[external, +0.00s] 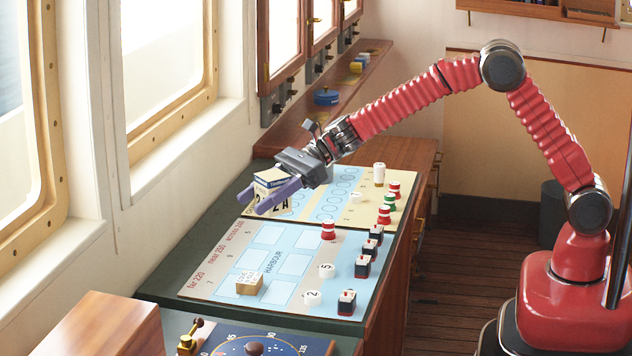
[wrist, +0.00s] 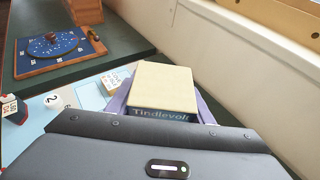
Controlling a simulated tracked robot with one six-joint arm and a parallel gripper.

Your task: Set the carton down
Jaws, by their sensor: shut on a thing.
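The blue harbour board (external: 285,262) carries a small tan block (external: 250,283), a red piece (external: 328,229), white discs and several dark blocks along its right side. A cream board (external: 337,203) with circles lies behind it. A dial panel (external: 262,338) is at the near end.

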